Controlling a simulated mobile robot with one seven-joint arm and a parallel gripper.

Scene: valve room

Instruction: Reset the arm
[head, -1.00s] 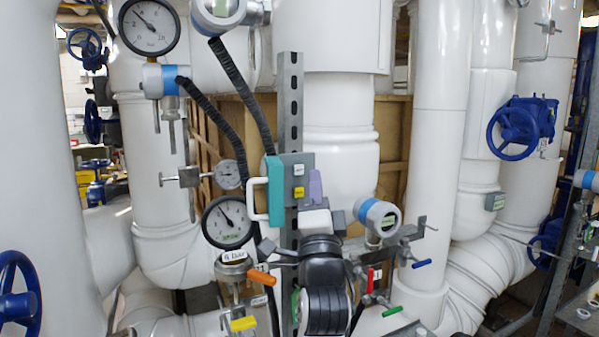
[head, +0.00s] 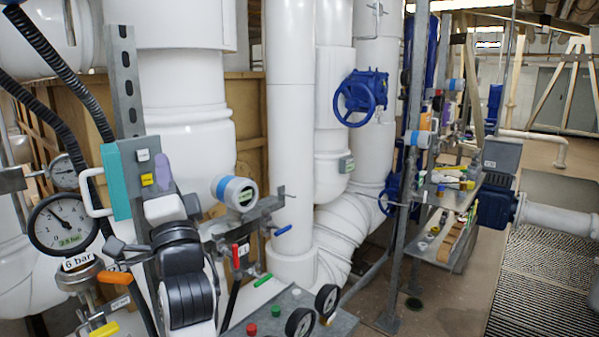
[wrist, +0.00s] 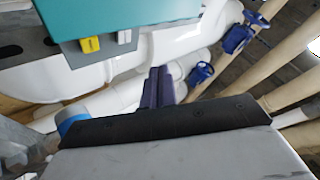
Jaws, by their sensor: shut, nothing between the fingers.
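My gripper (head: 162,160) has purple fingers, which point up at the left of the head view. The fingers are shut together with nothing between them. They also show in the wrist view (wrist: 159,80), beyond the dark edge of my wrist. In the head view the fingers overlap the right part of a grey box (head: 133,158) with a teal side (head: 117,185) and a white handle. The wrist view shows the teal part (wrist: 130,20) above the fingers, with a clear gap. I cannot tell the exact distance between them.
A pressure gauge (head: 62,222) stands left of my arm. A blue-ringed sensor (head: 237,192) and coloured valve levers stand close on its right. Large white pipes (head: 290,120) fill the middle. A blue handwheel (head: 357,98) and a shelf rack (head: 440,245) stand farther right. Floor (head: 410,310) shows at right.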

